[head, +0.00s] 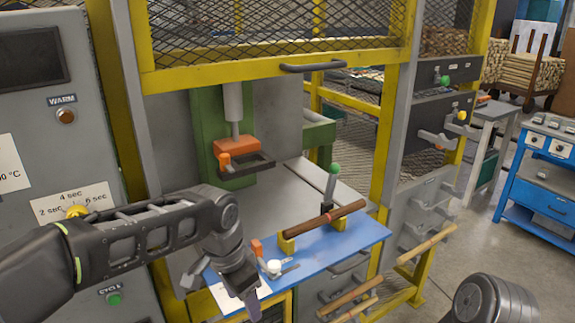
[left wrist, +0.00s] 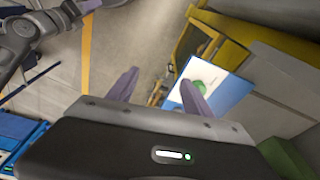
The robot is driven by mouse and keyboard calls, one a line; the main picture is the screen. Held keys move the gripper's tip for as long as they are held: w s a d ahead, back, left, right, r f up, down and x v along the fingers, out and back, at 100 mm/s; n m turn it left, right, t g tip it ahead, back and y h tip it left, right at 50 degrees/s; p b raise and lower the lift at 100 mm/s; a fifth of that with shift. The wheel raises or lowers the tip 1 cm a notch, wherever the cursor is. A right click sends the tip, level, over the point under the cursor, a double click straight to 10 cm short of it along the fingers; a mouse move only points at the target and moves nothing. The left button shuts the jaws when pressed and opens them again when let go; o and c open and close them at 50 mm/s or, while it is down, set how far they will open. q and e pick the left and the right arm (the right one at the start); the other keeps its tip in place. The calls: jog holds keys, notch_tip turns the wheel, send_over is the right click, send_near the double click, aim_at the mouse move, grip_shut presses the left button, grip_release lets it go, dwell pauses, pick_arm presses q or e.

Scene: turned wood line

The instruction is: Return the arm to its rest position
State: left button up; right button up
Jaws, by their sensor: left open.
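My left arm (head: 150,232) reaches in from the left of the head view, in front of the grey control panel. My left gripper (head: 250,303) points down at the near left edge of the blue shelf and holds nothing that I can see. In the left wrist view my left gripper (left wrist: 158,92) shows two pale purple fingers spread wide with an empty gap. Part of my other arm (left wrist: 25,35) shows at the top left there; its jaws are not clear.
The blue shelf (head: 360,243) carries a brown turned rod (head: 325,219) on yellow supports, a green-knobbed lever (head: 331,180) and a small white item (head: 274,267). A yellow-framed press cage stands behind. Wooden rods (head: 350,295) rest lower right. A blue cart (head: 545,185) stands right, with open floor before it.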

pick_arm(q)
jog(key=w+d+f+n+t+h, duration=0.2)
jog(key=d+f+h, duration=0.1)
jog(key=d+f, duration=0.4)
notch_tip(320, 180, down, 12)
jog(key=s+n, duration=0.3)
jog(key=n, duration=0.1)
jog(key=s+a+f+n+g, duration=0.1)
jog(key=s+a+f+n, duration=0.1)
jog(key=s+f, duration=0.7)
jog(key=s+a+f+n+g, duration=0.1)
jog(key=s+a+f+n, duration=0.2)
jog(key=s+f, duration=0.6)
jog(key=s, duration=0.3)
jog(key=shift+a+f+g, duration=0.2)
jog(key=shift+f+g, duration=0.2)
